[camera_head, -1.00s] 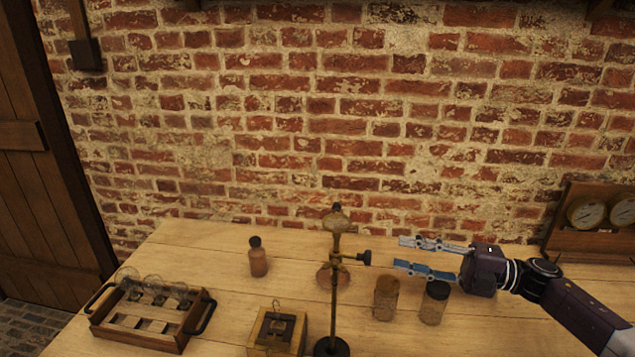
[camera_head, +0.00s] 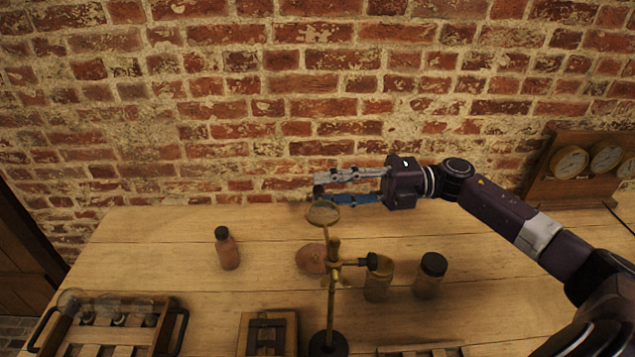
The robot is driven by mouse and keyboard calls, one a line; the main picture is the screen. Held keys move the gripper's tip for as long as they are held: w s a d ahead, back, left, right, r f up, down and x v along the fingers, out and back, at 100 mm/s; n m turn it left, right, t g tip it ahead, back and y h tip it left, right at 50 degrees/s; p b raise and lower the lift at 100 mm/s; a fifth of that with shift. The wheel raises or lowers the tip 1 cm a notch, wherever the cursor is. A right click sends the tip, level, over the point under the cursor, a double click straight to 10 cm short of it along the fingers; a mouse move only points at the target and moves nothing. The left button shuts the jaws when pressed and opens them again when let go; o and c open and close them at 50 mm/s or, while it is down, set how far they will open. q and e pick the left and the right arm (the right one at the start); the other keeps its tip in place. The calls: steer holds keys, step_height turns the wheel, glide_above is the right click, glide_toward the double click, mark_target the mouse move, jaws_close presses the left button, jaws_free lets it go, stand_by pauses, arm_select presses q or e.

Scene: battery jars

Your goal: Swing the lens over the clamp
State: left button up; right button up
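The lens (camera_head: 323,213) is a round, brass-rimmed disc at the top of a brass stand (camera_head: 332,300) with a dark round base. A small dark knob (camera_head: 319,191) shows at the lens's far edge. My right gripper (camera_head: 322,188) reaches in from the right, with its fingers parted just above the lens. Its fingertips are close to the knob; I cannot tell whether they touch it. A wooden block with a dark metal fitting (camera_head: 268,335), perhaps the clamp, sits left of the stand's base, cut off by the bottom edge. My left gripper is out of view.
A joint with a black side knob (camera_head: 371,261) sits midway up the stand. Behind it are two brown jars (camera_head: 377,283) (camera_head: 428,278) and a reddish round object (camera_head: 311,259). A small bottle (camera_head: 228,250) and a wooden tray (camera_head: 60,335) stand left. Gauges (camera_head: 570,163) stand at right.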

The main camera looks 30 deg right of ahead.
steer(key=shift+x, duration=1)
steer(key=shift+w, duration=0.1)
steer(key=shift+c, duration=0.5)
steer(key=shift+f, duration=0.1)
jaws_close()
